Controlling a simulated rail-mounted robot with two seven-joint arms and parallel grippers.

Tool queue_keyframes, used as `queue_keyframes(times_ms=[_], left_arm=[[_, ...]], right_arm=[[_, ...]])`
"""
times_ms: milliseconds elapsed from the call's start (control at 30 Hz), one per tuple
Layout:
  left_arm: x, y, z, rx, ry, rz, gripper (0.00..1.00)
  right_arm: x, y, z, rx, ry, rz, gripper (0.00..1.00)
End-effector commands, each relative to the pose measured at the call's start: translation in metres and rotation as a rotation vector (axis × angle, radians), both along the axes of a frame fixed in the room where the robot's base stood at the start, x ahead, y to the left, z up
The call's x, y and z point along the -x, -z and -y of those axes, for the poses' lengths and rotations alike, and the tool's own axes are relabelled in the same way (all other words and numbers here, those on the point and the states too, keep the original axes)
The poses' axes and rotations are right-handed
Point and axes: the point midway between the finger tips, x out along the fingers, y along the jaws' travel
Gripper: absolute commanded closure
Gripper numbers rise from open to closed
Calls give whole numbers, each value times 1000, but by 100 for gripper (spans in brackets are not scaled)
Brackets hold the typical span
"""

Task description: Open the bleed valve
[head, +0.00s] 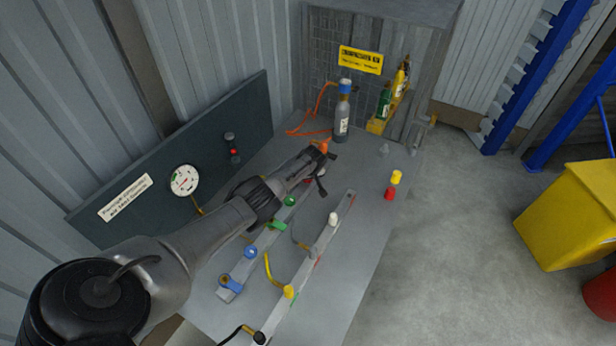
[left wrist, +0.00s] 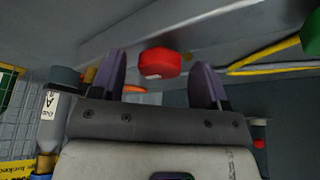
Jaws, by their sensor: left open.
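My left gripper (head: 325,170) is over the far end of the left rail (head: 262,235) on the grey bench. It is open. In the left wrist view a red knob (left wrist: 160,63) shows between the two dark fingers, with a gap on each side. In the head view my gripper seems to hide this knob. A green knob (head: 289,200) and a blue knob (head: 250,252) are on the same rail. A second rail has a white knob (head: 333,218) and a yellow knob (head: 289,291). No label shows which one is the bleed valve. My right gripper is not in view.
A grey cylinder with a blue top (head: 342,115) and an orange hose (head: 319,102) stand beyond my gripper. A gauge (head: 184,180) is on the dark back panel. Loose red (head: 389,194) and yellow (head: 397,177) pieces are at the bench's right edge. A yellow bin (head: 570,215) is on the floor.

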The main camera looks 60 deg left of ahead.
Motion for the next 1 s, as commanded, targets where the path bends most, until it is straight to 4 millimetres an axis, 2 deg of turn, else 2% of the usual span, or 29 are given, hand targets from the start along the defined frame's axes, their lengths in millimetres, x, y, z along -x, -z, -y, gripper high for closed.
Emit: queue_keyframes(times_ms=[167,333,633,800,1000], left_arm=[[0,-1,0,0,1,0,31],[1,-13,3,0,1,-2,31],[6,-59,20,-2,3,0,31],[9,-82,30,-2,3,2,31],[13,-105,40,-2,2,1,31]], right_arm=[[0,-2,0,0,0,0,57],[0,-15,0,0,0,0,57],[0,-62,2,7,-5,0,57],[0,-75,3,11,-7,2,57],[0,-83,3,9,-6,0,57]])
